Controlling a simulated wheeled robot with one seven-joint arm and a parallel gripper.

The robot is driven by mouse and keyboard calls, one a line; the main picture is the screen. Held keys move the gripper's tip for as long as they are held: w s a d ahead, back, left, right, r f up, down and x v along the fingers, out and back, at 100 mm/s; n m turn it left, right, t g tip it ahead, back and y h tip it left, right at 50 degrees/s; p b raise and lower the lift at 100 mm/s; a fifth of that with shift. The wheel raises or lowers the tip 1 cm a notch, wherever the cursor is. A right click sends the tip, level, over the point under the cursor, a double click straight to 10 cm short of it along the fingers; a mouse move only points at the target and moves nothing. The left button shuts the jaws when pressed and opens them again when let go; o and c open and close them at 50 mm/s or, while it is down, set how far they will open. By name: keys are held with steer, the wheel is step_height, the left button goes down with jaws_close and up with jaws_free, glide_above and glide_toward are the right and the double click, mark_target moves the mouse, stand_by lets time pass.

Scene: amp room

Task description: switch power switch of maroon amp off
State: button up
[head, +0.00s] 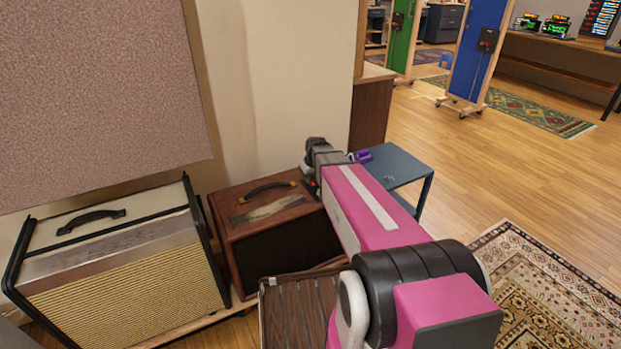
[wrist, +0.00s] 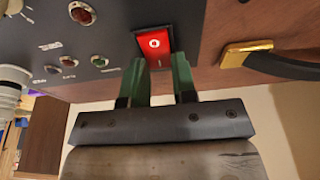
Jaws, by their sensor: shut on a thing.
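The maroon amp (head: 262,207) stands by the wall in the head view, with a handle on top. The exact contact is hard to make out. In the head view my arm hides the fingers.
A cream amp (head: 125,265) stands left of the maroon amp. A brown slatted amp or case (head: 290,310) is in front, partly behind my arm. A blue table (head: 397,166) with a small purple object (head: 361,156) stands to the right. Open wooden floor lies farther right.

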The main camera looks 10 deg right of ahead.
mark_target(314, 185)
steer(key=o, duration=0.9)
steer(key=v, duration=1.1)
steer(key=shift+f, duration=0.1)
steer(key=s+f+m+g, duration=0.1)
steer(key=s+f, duration=0.2)
steer(key=s, duration=0.3)
steer(key=s+f+m+g, duration=0.1)
steer(key=s+f, duration=0.2)
steer(key=s, duration=0.4)
steer(key=s+f+m+h, duration=0.1)
steer(key=s+f, duration=0.2)
steer(key=s, duration=0.3)
steer(key=shift+s+a+f+m+g, duration=0.3)
steer(key=shift+f+g, duration=0.05)
steer(key=shift+g, duration=0.05)
